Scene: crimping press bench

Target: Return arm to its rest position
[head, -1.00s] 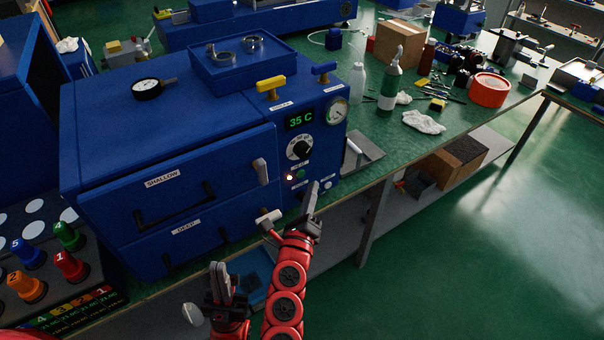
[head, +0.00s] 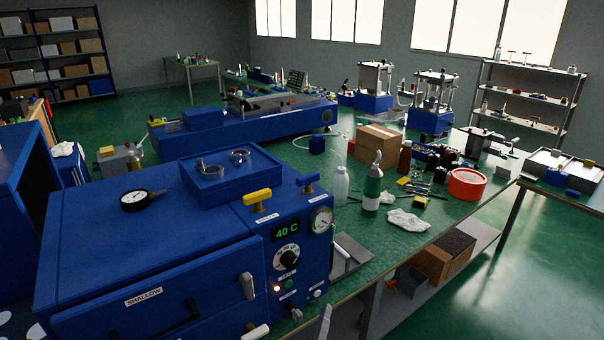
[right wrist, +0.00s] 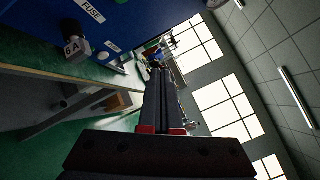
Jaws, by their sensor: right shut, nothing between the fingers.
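My right gripper (head: 325,322) shows only as a grey fingertip at the bottom edge of the head view, in front of the blue oven's lower right front. In the right wrist view my right gripper (right wrist: 158,75) is shut, with nothing between its long dark fingers. My left gripper is out of view. The blue oven (head: 150,225) has a green display (head: 286,232) reading 40 C, a black dial (head: 288,260) and a small lit lamp (head: 277,289). A fuse knob (right wrist: 77,47) marked 6A is at the upper left of the right wrist view, apart from the fingers.
The green bench (head: 405,240) runs away to the right. Open floor (head: 460,300) lies right of the bench.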

